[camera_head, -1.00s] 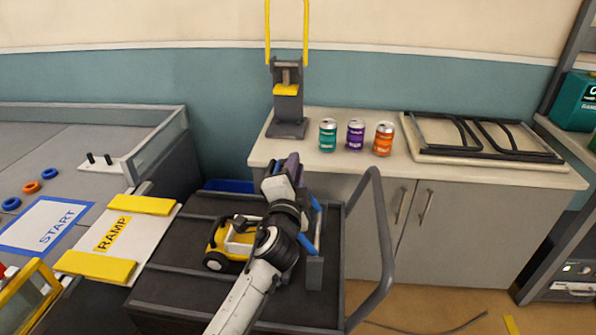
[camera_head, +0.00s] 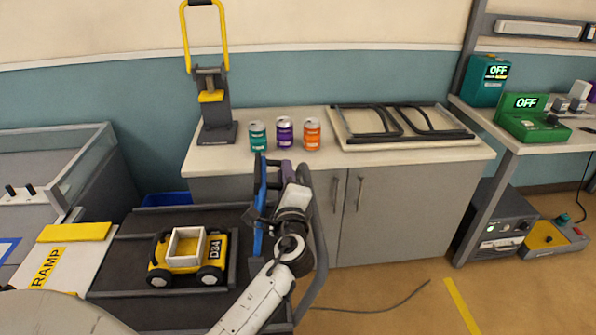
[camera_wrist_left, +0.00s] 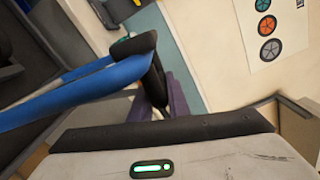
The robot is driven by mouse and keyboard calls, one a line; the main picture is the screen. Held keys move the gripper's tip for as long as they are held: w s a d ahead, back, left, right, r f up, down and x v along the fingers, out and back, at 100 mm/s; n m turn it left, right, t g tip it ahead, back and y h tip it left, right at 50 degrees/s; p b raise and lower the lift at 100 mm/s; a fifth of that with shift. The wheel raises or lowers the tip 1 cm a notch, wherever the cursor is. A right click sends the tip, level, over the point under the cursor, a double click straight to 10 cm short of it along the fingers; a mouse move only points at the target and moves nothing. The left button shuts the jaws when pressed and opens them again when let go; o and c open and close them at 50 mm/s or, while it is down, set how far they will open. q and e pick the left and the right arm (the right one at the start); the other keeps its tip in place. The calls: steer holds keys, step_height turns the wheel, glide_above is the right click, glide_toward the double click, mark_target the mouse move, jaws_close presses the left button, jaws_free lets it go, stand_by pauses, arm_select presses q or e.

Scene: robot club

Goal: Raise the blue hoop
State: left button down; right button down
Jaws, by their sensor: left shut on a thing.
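The blue hoop (camera_head: 259,205) shows in the head view as a narrow blue bar standing nearly upright, just left of my left gripper (camera_head: 270,170). In the left wrist view the hoop (camera_wrist_left: 80,92) is a thick blue bar crossing from the left edge to the dark finger (camera_wrist_left: 148,75). My left gripper is shut on it near its upper end. Part of the hoop is hidden behind the gripper and wrist. My right gripper is not in view.
A yellow buggy (camera_head: 187,258) sits on the dark cart (camera_head: 120,262), left of my arm. The cart's grey handle (camera_head: 322,235) stands right of my arm. Several cans, including a purple one (camera_head: 285,132), stand on the cabinet top (camera_head: 330,165) behind. Floor at right is mostly clear.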

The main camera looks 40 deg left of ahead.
arm_select(q)
steer(key=shift+w+r, duration=0.15)
steer(key=shift+r, duration=0.05)
steer(key=shift+d, duration=0.15)
steer(key=c, duration=1.7)
jaws_free()
steer(key=shift+w+d+f, duration=0.1)
steer(key=shift+f, duration=0.05)
steer(key=shift+d+f, duration=0.1)
steer(key=shift+b+v, duration=0.5)
steer(key=shift+v, duration=3.2)
